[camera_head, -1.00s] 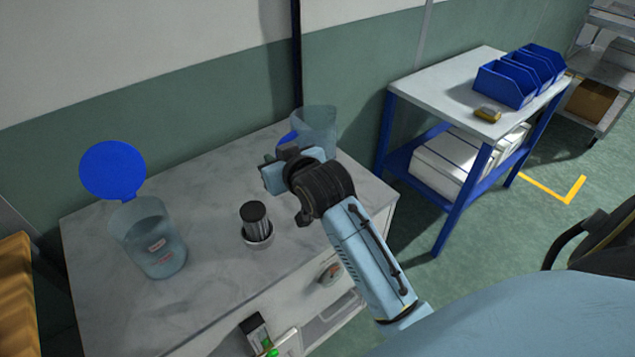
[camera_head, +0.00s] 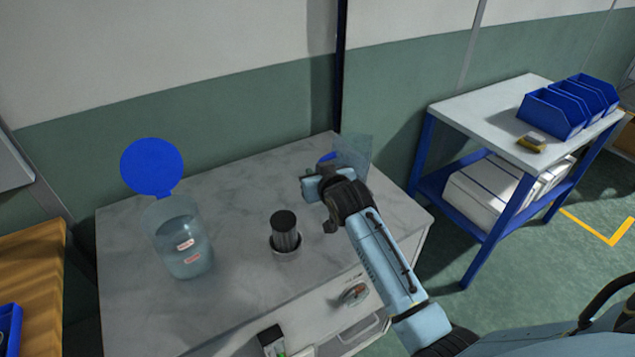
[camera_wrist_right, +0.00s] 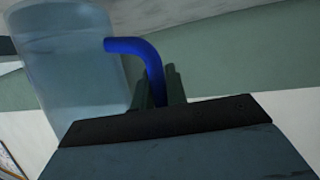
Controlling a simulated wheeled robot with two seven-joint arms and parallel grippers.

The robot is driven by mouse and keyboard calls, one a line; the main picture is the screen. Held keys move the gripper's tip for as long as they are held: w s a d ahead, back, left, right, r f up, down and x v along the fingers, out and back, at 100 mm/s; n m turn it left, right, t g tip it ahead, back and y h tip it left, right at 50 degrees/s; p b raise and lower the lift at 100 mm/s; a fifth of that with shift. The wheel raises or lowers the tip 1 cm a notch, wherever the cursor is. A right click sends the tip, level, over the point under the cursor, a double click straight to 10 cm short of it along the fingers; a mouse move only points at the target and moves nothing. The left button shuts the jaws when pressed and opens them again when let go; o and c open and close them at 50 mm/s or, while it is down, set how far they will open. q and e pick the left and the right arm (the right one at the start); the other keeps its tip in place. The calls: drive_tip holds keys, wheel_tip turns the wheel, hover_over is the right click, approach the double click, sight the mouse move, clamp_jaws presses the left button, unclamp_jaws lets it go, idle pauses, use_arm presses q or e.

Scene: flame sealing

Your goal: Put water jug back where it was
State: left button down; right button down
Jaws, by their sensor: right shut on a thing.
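The water jug (camera_head: 355,151) is a clear, bluish vessel at the back right corner of the table, partly hidden behind my right gripper (camera_head: 322,190). Its blue handle (camera_wrist_right: 151,62) runs between my right fingers in the right wrist view, and that gripper is shut on it. The jug's clear wall (camera_wrist_right: 70,65) fills the left of that view. Its base is hidden in the head view, so I cannot tell whether it touches the tabletop. My left gripper is not in view.
On the grey marble-look table (camera_head: 225,315) stand a clear container (camera_head: 183,240) with a raised blue lid and a dark-capped cylinder (camera_head: 285,232) in a round holder. The table's middle back is clear. A blue-legged table (camera_head: 470,105) with blue bins stands to the right.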

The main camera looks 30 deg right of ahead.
drive_tip(key=shift+f, duration=1.05)
drive_tip(key=shift+f, duration=0.2)
drive_tip(key=c, duration=1.4)
unclamp_jaws()
drive_tip(key=shift+s+r, duration=0.1)
drive_tip(key=shift+r, duration=0.1)
drive_tip(key=p+v, duration=0.1)
drive_tip(key=v, duration=1)
drive_tip(key=shift+s+p, duration=0.35)
drive_tip(key=shift+p, duration=0.05)
drive_tip(key=shift+r, duration=0.15)
